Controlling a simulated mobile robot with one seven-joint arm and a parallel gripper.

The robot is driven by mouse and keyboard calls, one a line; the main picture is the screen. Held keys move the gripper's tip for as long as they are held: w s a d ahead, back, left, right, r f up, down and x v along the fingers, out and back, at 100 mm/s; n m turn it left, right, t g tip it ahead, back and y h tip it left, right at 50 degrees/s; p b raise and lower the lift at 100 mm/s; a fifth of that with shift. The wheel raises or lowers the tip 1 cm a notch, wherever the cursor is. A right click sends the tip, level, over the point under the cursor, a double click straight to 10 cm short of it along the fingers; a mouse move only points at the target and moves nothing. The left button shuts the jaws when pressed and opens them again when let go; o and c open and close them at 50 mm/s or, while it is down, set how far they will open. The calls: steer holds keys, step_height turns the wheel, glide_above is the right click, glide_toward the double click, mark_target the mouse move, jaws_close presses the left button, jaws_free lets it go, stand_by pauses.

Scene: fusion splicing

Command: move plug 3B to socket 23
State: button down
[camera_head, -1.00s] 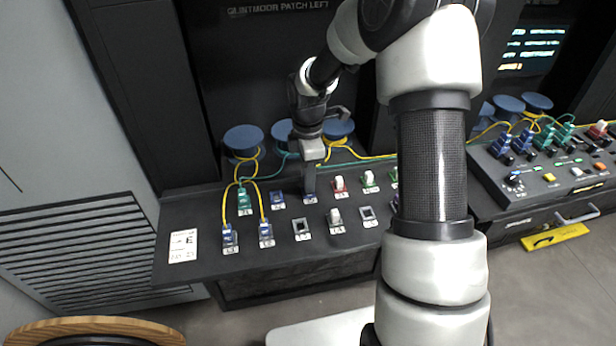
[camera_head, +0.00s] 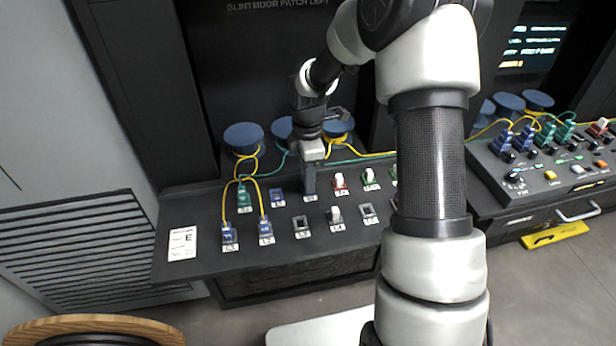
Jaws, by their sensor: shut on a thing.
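My gripper (camera_head: 310,188) points down at the back row of the dark sloped panel (camera_head: 205,218), at the third position from the left. It is shut on a plug that its jaws hide almost wholly; I cannot read the plug's label. The socket under it is mostly hidden too, so I cannot tell how far the plug is seated. Left of it are a blue socket piece (camera_head: 278,197) and a green plug (camera_head: 244,198). Two blue plugs (camera_head: 228,234) (camera_head: 265,230) with yellow cables stand in the front row. The socket numbers are too small to read surely.
Empty-looking grey sockets (camera_head: 301,226) (camera_head: 368,213) flank a white plug (camera_head: 335,214) in front. Red (camera_head: 340,182) and green (camera_head: 370,178) pieces stand right of the gripper. Yellow and teal cables run behind to blue reels (camera_head: 243,138). A second console (camera_head: 520,190) is at right.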

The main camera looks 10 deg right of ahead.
steer(key=c, duration=1.5)
jaws_free()
steer(key=shift+o, duration=0.2)
steer(key=shift+r, duration=0.1)
steer(key=shift+r, duration=0.3)
step_height(320, 180, up, 17)
steer(key=p, duration=0.1)
steer(key=shift+f, duration=0.15)
